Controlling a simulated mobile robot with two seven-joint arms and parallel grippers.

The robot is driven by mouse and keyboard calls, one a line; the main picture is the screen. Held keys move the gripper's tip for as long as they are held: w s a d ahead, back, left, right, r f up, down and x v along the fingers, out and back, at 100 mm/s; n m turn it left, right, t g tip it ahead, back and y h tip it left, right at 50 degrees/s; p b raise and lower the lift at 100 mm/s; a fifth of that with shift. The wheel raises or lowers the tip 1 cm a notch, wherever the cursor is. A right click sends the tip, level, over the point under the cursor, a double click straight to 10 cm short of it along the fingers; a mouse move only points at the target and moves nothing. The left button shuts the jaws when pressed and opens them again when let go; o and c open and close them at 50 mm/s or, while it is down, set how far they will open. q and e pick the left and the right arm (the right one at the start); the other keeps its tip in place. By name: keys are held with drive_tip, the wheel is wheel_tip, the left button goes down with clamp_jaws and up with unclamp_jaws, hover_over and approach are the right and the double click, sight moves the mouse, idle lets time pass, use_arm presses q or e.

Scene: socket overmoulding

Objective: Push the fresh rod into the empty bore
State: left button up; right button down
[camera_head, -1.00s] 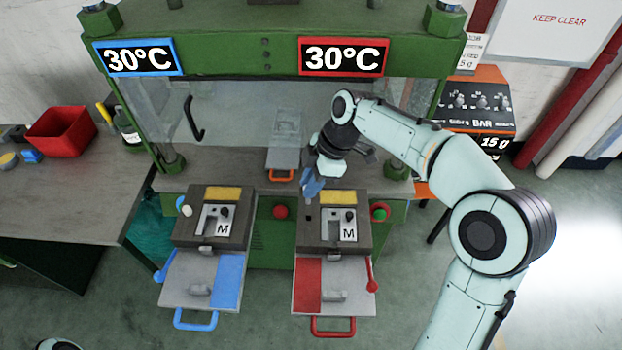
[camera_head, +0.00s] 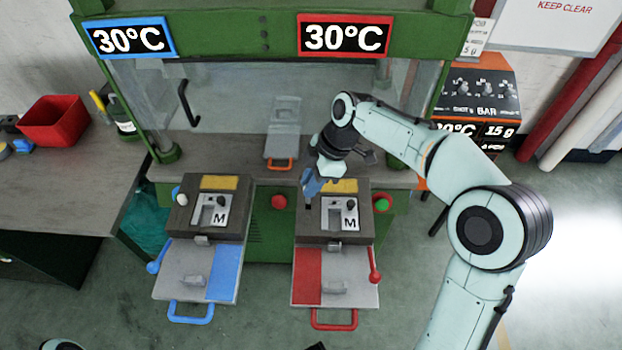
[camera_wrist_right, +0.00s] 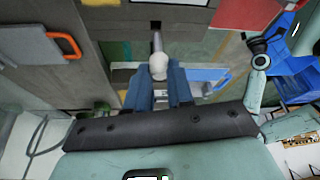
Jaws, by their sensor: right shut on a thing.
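My right gripper (camera_head: 309,184) is at the upper left corner of the red-handled mould (camera_head: 362,220). Its blue fingers (camera_wrist_right: 161,88) are shut on the fresh rod, a grey rod with a white rounded head (camera_wrist_right: 158,66). In the right wrist view the rod points at the dark square bore (camera_wrist_right: 155,25) in the mould's side. Its tip is at or close to the opening; I cannot tell whether it is inside. In the head view the fingers hide most of the rod. The blue-handled mould (camera_head: 180,222) has a white rod head (camera_head: 180,200) at its left. My left gripper does not show.
The green press frame (camera_head: 270,40) stands behind, with two displays reading 30°C. A grey slide with an orange handle (camera_head: 279,164) lies between the moulds at the back.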

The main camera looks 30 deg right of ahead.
drive_tip(key=shift+f+b, duration=1.05)
drive_tip(key=shift+f, duration=0.55)
drive_tip(key=shift+f+b, duration=0.75)
drive_tip(key=shift+f, duration=0.35)
drive_tip(key=c, duration=0.9)
unclamp_jaws()
drive_tip(key=p+v, duration=0.2)
drive_tip(key=v, duration=1.1)
drive_tip(key=shift+r, duration=0.25)
drive_tip(key=shift+s, duration=0.1)
